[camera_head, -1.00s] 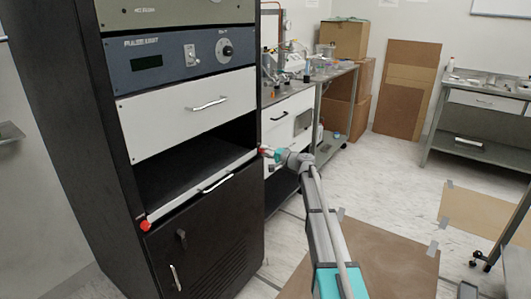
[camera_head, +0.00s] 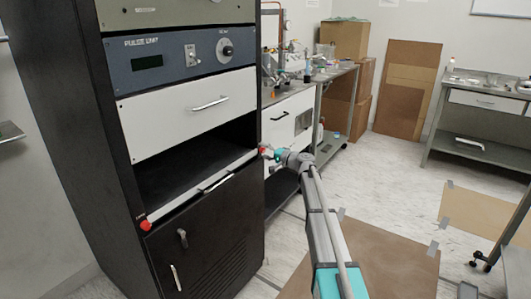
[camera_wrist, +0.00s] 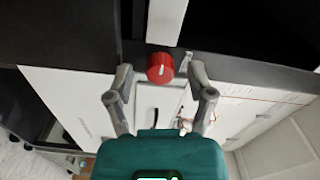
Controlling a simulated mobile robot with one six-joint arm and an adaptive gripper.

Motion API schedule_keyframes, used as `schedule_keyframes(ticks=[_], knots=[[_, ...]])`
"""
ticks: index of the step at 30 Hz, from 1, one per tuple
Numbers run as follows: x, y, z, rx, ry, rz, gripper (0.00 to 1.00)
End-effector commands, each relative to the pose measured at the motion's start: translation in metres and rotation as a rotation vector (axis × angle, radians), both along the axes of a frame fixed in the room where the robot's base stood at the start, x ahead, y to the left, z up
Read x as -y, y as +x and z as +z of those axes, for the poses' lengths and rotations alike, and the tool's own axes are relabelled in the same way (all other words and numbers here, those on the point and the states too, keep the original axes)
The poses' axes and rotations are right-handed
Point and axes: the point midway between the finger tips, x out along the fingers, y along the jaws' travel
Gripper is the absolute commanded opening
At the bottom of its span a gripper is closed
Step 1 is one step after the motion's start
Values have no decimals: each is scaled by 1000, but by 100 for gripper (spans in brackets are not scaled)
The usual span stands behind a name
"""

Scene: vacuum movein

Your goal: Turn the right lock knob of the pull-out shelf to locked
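The right lock knob (camera_wrist: 160,67) is a round red knob with a short white mark, near the top middle of the wrist view. In the head view the right knob (camera_head: 262,150) sits at the right end of the white front edge of the pull-out shelf (camera_head: 200,188). My gripper (camera_wrist: 160,70) is open, with one finger on each side of the knob and a visible gap on both sides. In the head view my gripper (camera_head: 268,153) is right at that shelf corner. The left lock knob (camera_head: 145,225) is red, at the shelf's other end.
The black cabinet (camera_head: 95,190) holds a pulse unit (camera_head: 180,55) and a white drawer (camera_head: 185,112) above the shelf, and a black door (camera_head: 210,240) below. A workbench (camera_head: 335,72) stands close behind my gripper. Open floor (camera_head: 370,185) lies to the right.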

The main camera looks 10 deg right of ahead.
Motion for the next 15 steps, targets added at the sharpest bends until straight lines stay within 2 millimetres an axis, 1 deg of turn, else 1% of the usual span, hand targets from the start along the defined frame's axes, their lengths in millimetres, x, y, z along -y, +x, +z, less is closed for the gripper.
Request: schedule_keyframes(ticks=[8,15], knots=[[1,-1,0,0,0,0,71],[11,-12,0,0,0,0,71]])
